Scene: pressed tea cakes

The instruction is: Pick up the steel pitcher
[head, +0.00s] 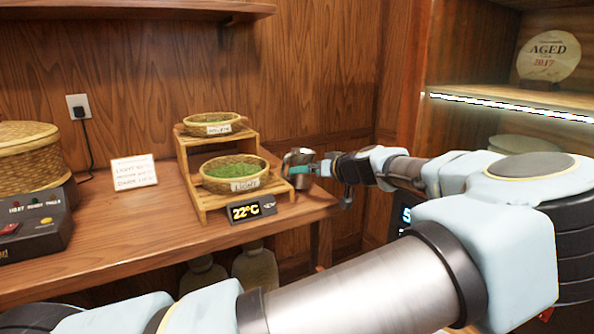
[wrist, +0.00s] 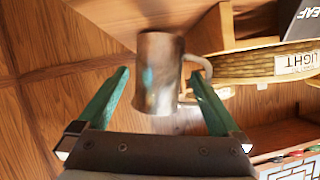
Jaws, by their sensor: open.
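The steel pitcher (head: 299,160) stands at the right end of the wooden counter, just right of the stepped wooden stand. In the wrist view the pitcher (wrist: 158,75) lies between the two green fingers, with its handle on the right side. My gripper (head: 308,169) comes in from the right at the pitcher, and part of the pitcher is hidden behind it. In the wrist view my gripper (wrist: 160,92) is open, its fingers apart on either side of the pitcher. A gap shows on the left; the right fingertip is close to the handle.
The wooden stand (head: 190,190) holds two baskets of green leaves, the lower basket (head: 235,185) close to the pitcher. A white card (head: 133,172) and a control box (head: 35,225) are farther left. The counter (head: 130,235) has clear room in front.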

